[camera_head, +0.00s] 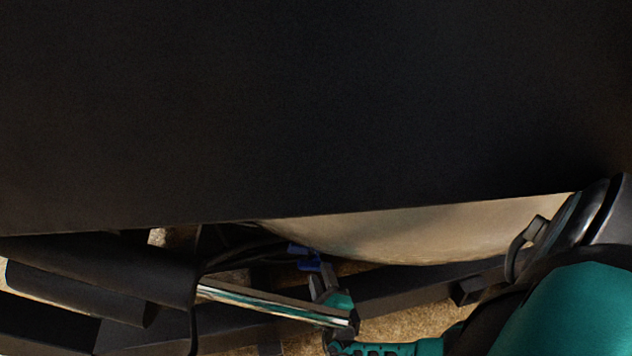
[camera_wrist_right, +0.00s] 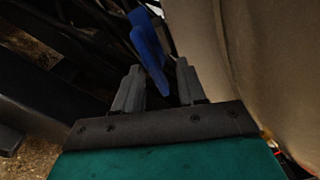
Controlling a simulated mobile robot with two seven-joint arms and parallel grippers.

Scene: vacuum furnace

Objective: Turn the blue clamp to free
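The blue clamp (camera_head: 305,259) shows in the head view as a small blue piece under the dark panel, beside the pale rounded vessel (camera_head: 420,232). In the right wrist view the blue clamp (camera_wrist_right: 148,45) is a long blue handle that reaches down between my finger pair. My right gripper (camera_head: 318,281) is just below the clamp in the head view. In the right wrist view my right gripper (camera_wrist_right: 159,68) is open, its grey fingers apart on either side of the blue handle. I cannot tell whether either touches it. My left gripper is not in view.
A large black panel (camera_head: 300,100) fills the upper head view and hides what lies behind it. A shiny metal bar (camera_head: 265,302) and dark frame beams (camera_head: 420,292) lie close around the right gripper. The pale vessel wall (camera_wrist_right: 265,70) is close on the right in the wrist view.

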